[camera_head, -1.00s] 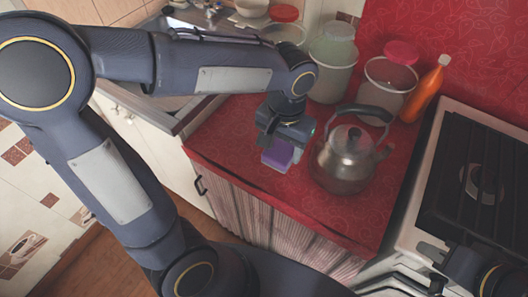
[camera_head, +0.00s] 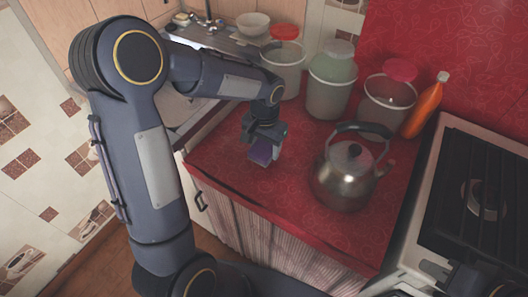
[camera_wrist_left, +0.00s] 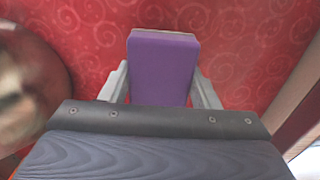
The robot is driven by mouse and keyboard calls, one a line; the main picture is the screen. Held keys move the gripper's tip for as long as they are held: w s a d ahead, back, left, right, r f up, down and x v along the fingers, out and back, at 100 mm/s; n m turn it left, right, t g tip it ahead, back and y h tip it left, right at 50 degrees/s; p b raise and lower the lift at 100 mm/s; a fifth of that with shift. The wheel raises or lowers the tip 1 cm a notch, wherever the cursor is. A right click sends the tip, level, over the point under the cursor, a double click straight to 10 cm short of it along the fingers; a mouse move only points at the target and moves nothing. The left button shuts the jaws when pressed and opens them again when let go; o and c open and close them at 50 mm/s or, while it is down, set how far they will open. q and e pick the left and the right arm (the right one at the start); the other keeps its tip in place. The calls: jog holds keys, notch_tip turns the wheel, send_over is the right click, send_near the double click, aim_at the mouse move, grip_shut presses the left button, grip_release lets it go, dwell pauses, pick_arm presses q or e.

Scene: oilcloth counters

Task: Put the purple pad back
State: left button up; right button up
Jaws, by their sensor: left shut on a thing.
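The purple pad (camera_head: 262,153) is held between the fingers of my left gripper (camera_head: 263,142), over the left part of the red counter. In the left wrist view the pad (camera_wrist_left: 163,70) sits between the two grey fingers, with a pale layer along its far edge. My left gripper is shut on it. The gap between the pad and the counter is hard to judge. Part of my right arm (camera_head: 468,279) shows at the bottom right corner; its jaws cannot be made out.
A metal kettle (camera_head: 347,180) stands on the red counter (camera_head: 300,210), right of the gripper. Behind are lidded jars (camera_head: 333,88) and an orange bottle (camera_head: 425,108). The sink (camera_head: 190,103) is at the back left, the stove (camera_head: 490,190) at the right.

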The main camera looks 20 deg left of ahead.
aim_at(264, 153)
pick_arm(q)
jog(key=f, duration=0.3)
jog(key=shift+w+a+f, duration=0.15)
jog(key=shift+w+f, duration=0.05)
jog(key=shift+f, duration=0.15)
jog(key=shift+f, duration=0.15)
jog(key=o, duration=0.9)
